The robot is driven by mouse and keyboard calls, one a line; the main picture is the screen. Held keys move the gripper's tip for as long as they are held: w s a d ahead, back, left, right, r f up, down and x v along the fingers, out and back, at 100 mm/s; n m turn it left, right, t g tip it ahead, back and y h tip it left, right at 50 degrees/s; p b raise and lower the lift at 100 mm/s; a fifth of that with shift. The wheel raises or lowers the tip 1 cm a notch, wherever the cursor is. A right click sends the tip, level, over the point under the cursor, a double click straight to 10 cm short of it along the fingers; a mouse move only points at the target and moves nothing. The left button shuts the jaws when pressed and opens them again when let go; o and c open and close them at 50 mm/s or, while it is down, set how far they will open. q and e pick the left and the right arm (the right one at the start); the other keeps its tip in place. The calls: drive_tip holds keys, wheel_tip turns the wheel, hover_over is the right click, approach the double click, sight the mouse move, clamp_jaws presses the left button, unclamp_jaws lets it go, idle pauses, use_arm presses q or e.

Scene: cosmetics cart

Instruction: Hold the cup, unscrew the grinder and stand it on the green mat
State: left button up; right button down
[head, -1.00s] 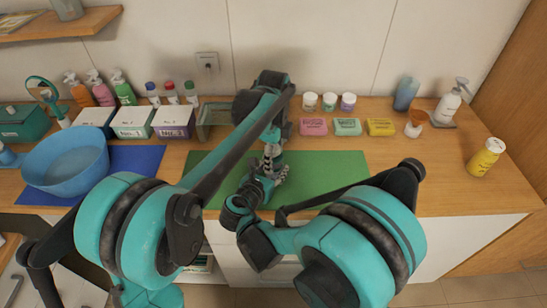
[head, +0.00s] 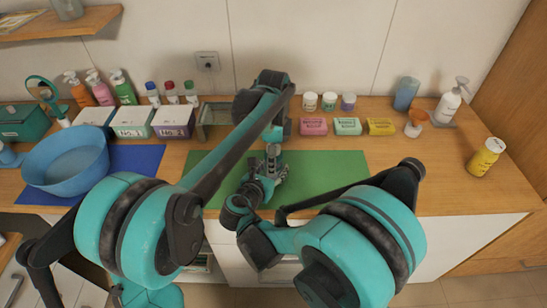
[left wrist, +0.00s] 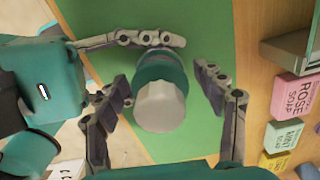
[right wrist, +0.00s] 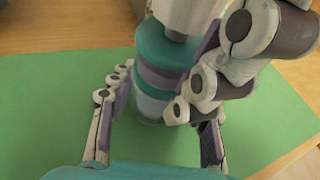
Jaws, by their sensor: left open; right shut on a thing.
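The grinder (left wrist: 160,106), with a pale silver faceted top, stands upright above the green mat (head: 322,172); in the head view its grey top shows (head: 272,152). In the right wrist view its silver lower part (right wrist: 188,14) meets a teal disc through a narrow stem. Below it is the cup (right wrist: 152,108), teal, purple and pale blue, low over the mat; I cannot tell if it touches. My right gripper (right wrist: 160,112) is shut on the cup. My left gripper (left wrist: 167,92) is open, its fingers apart on either side of the grinder's top.
Pink, green and yellow soap boxes (head: 347,126) and small jars (head: 328,101) stand behind the mat. Numbered boxes (head: 132,123) and a blue bowl (head: 66,165) on a blue mat (head: 137,163) are at left. A yellow bottle (head: 486,157) stands at right. The mat's right part is clear.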

use_arm(q)
drive_tip(key=shift+r, duration=2.35)
drive_tip(key=shift+c, duration=0.3)
wheel_tip(320, 180, up, 3)
drive_tip(key=shift+r+n, duration=0.1)
drive_tip(key=shift+n, duration=0.5)
drive_tip(key=shift+f, duration=4)
drive_tip(key=c, duration=1.2)
drive_tip(key=o, duration=1.3)
drive_tip(key=shift+r, duration=0.1)
